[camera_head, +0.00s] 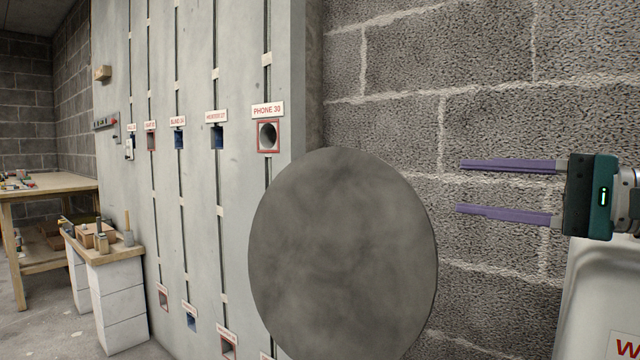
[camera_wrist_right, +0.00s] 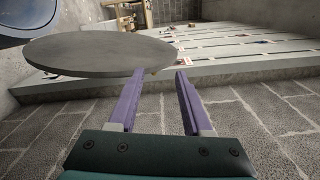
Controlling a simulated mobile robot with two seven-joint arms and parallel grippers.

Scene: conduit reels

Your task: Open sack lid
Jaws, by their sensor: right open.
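A large round grey disc, which looks like a lid (camera_head: 343,255), stands upright with its flat face toward me in the head view. It also shows in the right wrist view (camera_wrist_right: 95,52), just beyond the fingertips. My right gripper (camera_head: 460,188) is open and empty, with its two purple fingers pointing left toward the disc's right edge. In the head view a gap shows between fingertips and disc. In the right wrist view the left fingertip (camera_wrist_right: 160,73) overlaps the disc's rim; I cannot tell whether they touch. No sack is clearly visible. My left gripper is out of view.
A grey wall panel (camera_head: 190,60) with slots and labelled openings, one marked "PHONE 30" (camera_head: 267,110), stands behind the disc. A block wall (camera_head: 480,110) is behind my right gripper. A white container (camera_head: 590,290) is at lower right. Workbenches (camera_head: 50,184) stand at left.

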